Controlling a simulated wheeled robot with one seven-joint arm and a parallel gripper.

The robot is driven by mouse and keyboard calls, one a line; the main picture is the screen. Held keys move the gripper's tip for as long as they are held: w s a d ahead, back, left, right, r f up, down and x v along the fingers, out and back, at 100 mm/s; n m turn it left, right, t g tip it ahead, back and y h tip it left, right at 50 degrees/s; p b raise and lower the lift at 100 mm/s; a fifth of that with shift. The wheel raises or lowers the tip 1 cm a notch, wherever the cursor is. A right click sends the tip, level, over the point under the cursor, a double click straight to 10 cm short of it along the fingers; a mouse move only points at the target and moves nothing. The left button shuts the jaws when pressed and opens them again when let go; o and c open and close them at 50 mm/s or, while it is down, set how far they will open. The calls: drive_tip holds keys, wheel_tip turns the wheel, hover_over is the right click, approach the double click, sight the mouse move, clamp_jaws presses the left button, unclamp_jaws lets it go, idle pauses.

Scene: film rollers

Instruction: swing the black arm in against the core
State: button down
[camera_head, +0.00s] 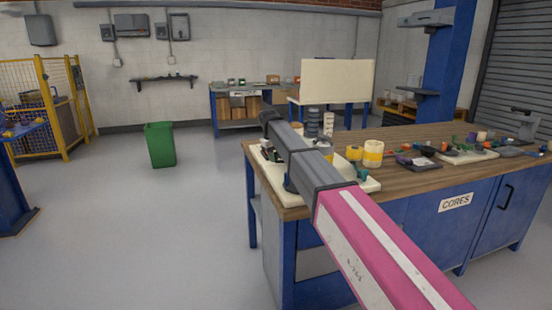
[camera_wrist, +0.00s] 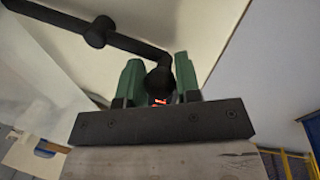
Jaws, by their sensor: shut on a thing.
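The black arm (camera_wrist: 98,33) runs across the upper left of the wrist view as a thin rod with a thicker joint along it. Its near end carries a round black knob. My gripper (camera_wrist: 158,64) has its two green fingers on either side of that knob and is shut on it. A cream base plate (camera_head: 370,186) shows at the near left of the bench in the head view. There my own arm covers much of the plate, the black arm and my gripper. I cannot make out the core with certainty in either view.
The wooden bench top (camera_head: 405,183) carries yellow-and-cream rolls (camera_head: 373,154), a dark tray (camera_head: 417,163) and a second cream plate (camera_head: 468,156) with small parts to the right. Dark and pale stacks stand behind the plate. A green bin (camera_head: 160,145) stands on open floor at left.

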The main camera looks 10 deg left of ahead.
drive_tip(key=shift+w+a+m, duration=0.1)
drive_tip(key=shift+w+m, duration=0.15)
drive_tip(key=shift+m, duration=0.15)
drive_tip(key=c, duration=0.8)
unclamp_jaws()
drive_tip(key=shift+r, duration=0.15)
drive_tip(key=r, duration=0.3)
drive_tip(key=s+a+r, duration=0.1)
drive_tip(key=r, duration=0.6)
drive_tip(key=shift+s+a+r, duration=0.2)
drive_tip(key=shift+a, duration=0.05)
